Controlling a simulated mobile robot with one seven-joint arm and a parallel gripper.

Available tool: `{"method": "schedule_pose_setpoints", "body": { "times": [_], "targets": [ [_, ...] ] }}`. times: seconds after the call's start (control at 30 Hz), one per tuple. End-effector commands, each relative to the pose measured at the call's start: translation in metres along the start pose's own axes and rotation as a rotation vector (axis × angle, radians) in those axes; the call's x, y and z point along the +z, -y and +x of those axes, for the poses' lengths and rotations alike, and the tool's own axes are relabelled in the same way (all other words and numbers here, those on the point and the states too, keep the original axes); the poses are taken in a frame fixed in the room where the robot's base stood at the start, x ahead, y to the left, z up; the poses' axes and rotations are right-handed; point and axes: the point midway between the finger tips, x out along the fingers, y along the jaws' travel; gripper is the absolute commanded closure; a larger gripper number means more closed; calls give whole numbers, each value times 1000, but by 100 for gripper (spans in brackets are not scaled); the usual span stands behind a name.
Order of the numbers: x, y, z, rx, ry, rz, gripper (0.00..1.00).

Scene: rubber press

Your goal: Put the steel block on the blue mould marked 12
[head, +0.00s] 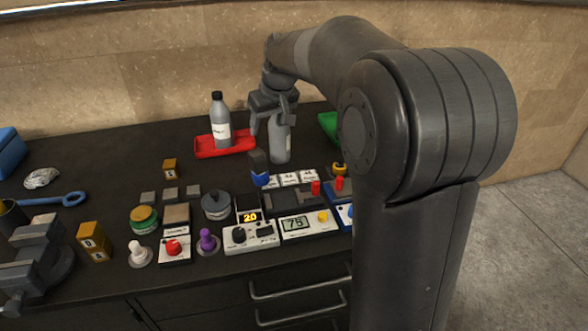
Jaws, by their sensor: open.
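Several small flat grey blocks lie in a row at the centre left of the bench, among them one block (170,194); I cannot tell which, if any, is the steel block. A dark upright piece with a blue lower part (261,179) stands left of a row of white labels; no 12 is readable on it, so I cannot tell whether it is the blue mould. My gripper (269,124) is open, pointing down above the back of the bench. It overlaps a grey bottle (280,146) in the picture; whether it touches the bottle is unclear. My arm hides the bench's right part.
A black-capped bottle (220,118) stands in a red tray (240,150) at the back. A vise (42,252), yellow marked blocks (93,242) and a blue wrench (62,199) are at left. Control boxes (250,237) line the front. Dark bench top is free at back left.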

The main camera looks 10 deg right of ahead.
Motion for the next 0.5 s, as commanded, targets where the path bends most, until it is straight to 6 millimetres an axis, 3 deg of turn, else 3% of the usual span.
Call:
{"method": "schedule_pose_setpoints", "body": {
  "times": [0.17, 0.3, 0.5],
  "targets": [
    [46, 17, -43, 37, -14, 49, 42],
    [94, 31, -73, 70, -25, 102, 42],
    [167, 51, -100, 110, -45, 179, 42]
  ]
}}
